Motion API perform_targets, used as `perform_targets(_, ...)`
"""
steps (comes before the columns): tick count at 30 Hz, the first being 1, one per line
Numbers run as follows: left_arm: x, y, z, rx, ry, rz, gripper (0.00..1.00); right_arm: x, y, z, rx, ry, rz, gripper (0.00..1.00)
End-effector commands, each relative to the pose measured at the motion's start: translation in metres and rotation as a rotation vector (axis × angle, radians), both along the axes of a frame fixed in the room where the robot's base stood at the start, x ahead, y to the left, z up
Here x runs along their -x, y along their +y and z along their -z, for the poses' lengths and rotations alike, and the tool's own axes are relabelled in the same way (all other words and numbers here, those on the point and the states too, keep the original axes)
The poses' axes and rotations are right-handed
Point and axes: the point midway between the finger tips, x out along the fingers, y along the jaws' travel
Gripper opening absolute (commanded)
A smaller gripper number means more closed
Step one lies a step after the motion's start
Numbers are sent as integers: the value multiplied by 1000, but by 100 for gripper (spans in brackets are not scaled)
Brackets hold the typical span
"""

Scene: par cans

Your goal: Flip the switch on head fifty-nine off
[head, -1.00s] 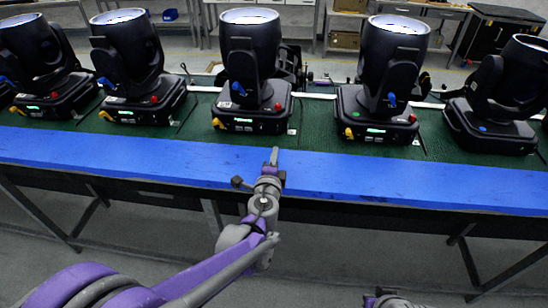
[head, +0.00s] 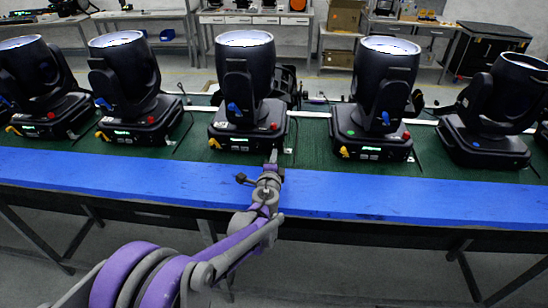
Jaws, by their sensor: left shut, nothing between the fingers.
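A row of black moving-head lights stands on the green bench top. Other heads stand to the left (head: 125,75), far left (head: 35,75), right (head: 383,95) and far right (head: 495,105). Head numbers are too small to read, so I cannot tell which is fifty-nine. My left gripper (head: 273,157) is shut and empty, its tip by the front right corner of the middle head's base; contact cannot be told. My right gripper is out of view.
A blue strip (head: 400,192) runs along the bench's front edge, under my left arm. Green bench surface (head: 305,145) is clear between the middle and right heads. Back tables, cardboard boxes (head: 343,15) and a black case (head: 487,50) stand behind.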

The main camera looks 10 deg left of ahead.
Motion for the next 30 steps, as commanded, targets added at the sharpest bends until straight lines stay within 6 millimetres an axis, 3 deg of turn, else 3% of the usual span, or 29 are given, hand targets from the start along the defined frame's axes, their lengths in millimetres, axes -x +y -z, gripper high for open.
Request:
perform_targets(9, -5, 0, 2, 0, 0, 0, 0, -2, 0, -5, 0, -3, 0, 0)
perform_targets(14, 3, 0, 0, 0, 0, 0, 0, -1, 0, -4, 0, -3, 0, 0)
perform_targets(24, 69, -3, -8, 1, 0, 1, 0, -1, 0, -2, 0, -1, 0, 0)
perform_targets(30, 96, -4, -12, 1, 0, 2, 0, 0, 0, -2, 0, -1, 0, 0)
